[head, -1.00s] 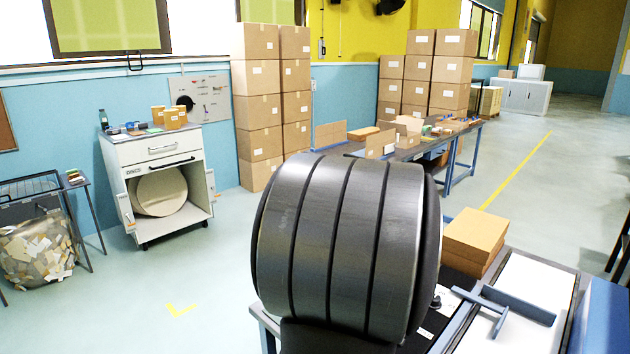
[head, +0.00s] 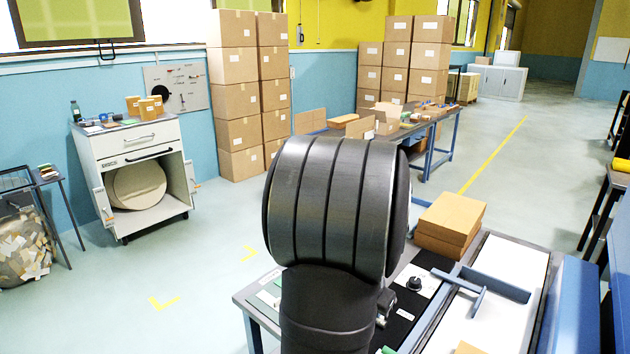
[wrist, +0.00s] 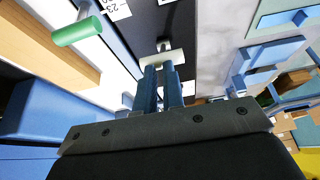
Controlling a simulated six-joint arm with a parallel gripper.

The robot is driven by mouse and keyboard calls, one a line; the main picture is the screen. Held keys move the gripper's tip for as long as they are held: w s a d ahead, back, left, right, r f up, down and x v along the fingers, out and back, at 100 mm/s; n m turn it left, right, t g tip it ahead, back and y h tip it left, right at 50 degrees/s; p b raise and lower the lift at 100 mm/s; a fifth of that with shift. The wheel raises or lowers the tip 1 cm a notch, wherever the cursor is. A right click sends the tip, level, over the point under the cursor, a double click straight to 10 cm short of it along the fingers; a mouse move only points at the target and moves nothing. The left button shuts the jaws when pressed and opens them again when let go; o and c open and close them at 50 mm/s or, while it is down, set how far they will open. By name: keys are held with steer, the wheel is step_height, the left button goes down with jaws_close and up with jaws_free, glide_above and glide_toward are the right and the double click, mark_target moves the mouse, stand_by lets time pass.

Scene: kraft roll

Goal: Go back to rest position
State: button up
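My gripper (wrist: 160,70) shows in the wrist view as two blue fingers close together, with a narrow gap and nothing seen between them. It points down over the bench, above a small white plate (wrist: 170,57) on a dark panel. I cannot tell its height above the plate. In the head view my large dark arm joint fills the middle, over the near bench (head: 243,297), and hides the gripper.
Cardboard boxes (head: 447,222) sit on the bench right of my arm, by a blue-grey bar frame (head: 485,285) and white surface. A green cylinder (wrist: 78,31) shows in the wrist view. A white cabinet (head: 135,150) stands left. Floor between is clear.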

steer(key=o, duration=0.7)
steer(key=shift+s+d+f, duration=0.15)
steer(key=shift+s, duration=0.1)
steer(key=o, duration=1)
steer(key=shift+g, duration=0.7)
steer(key=w+d, duration=0.1)
steer(key=d+r, duration=0.1)
steer(key=w+d+r, duration=0.1)
steer(key=shift+w+d, duration=0.3)
steer(key=shift+w, duration=0.05)
steer(key=w+d+r+g+h, duration=0.25)
steer(key=w+d+r, duration=0.2)
steer(key=d, duration=0.25)
steer(key=shift+g+y, duration=0.25)
steer(key=shift+y, duration=0.2)
steer(key=x, duration=0.9)
steer(key=shift+s+d+f, duration=0.15)
steer(key=shift+s+d, duration=0.15)
steer(key=shift+s, duration=0.1)
steer(key=v, duration=1)
